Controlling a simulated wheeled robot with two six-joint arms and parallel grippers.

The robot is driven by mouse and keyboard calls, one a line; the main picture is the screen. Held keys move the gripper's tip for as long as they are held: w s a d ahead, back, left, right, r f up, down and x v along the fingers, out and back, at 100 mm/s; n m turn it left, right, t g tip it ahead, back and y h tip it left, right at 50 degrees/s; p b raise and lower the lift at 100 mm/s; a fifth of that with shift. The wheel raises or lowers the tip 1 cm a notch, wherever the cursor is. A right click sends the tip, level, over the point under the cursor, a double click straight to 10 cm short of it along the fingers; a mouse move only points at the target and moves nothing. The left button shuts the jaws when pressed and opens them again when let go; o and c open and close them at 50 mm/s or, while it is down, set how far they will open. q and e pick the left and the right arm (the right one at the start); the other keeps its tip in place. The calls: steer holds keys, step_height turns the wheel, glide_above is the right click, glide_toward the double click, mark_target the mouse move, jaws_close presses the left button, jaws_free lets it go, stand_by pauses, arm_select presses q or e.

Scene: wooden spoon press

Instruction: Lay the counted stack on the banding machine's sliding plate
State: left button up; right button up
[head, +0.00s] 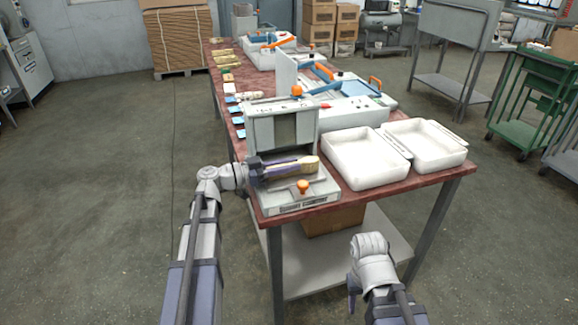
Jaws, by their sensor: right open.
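The banding machine (282,124) is a pale grey unit with an upright frame at the table's near left corner. Its sliding plate (322,190) lies at the front, with an orange knob (303,187) at its near side. A stack of wooden spoons (308,165) lies level over the plate, its tan end pointing right. My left gripper (288,170) reaches in from the left and appears shut on the stack. Whether the stack touches the plate cannot be told. My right gripper (353,292) is open and empty, low in front of the table, partly hidden by its own wrist.
Two white trays (366,160) stand right of the machine on the red table (400,188). Behind are white machines with blue and orange parts (352,88). Small packs lie along the left edge. A cardboard box (335,220) sits on the lower shelf.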

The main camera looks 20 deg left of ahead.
arm_select(q)
steer(key=o, duration=0.4)
steer(key=shift+o, duration=0.2)
